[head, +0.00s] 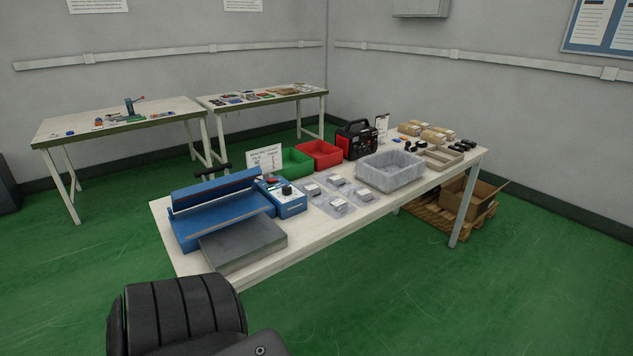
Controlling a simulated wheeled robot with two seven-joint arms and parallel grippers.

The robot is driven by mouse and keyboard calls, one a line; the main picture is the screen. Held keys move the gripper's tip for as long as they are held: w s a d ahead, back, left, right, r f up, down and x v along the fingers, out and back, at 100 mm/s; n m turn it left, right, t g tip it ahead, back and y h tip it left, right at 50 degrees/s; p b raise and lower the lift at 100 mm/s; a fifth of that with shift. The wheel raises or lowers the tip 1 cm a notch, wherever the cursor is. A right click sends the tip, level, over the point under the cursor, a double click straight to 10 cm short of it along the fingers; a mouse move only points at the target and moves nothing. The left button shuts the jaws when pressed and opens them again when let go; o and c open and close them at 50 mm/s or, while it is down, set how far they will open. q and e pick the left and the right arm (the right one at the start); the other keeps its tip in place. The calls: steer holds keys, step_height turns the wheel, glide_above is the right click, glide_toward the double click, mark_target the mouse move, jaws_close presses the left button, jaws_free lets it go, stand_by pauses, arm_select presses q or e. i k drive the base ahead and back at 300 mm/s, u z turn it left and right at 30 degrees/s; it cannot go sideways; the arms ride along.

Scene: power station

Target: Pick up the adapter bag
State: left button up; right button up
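Several clear plastic bags, each with a small white block inside, lie flat near the middle of the white table (330,228). I take these to be adapter bags: a left one (312,189), a back one (336,180), a right one (364,195) and a front one (338,204). They lie close together, between the blue control box and the clear grey bin. Neither of my grippers shows in the head view. A black ribbed part of my own body is at the bottom left, apart from the bags.
A blue sealer (215,205) with a grey plate (243,243) stands left of the blue control box (287,198). Green (291,162) and red (318,155) bins stand behind the bags. The grey bin (390,171) is to the right. Green floor is clear in front.

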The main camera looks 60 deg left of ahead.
mark_target(313, 191)
steer(key=z, duration=0.05)
steer(key=i, duration=2)
steer(key=u, duration=0.5)
steer(key=i, duration=1.2)
steer(key=u, duration=1.75)
steer(key=i, duration=0.85)
steer(key=u, duration=0.9)
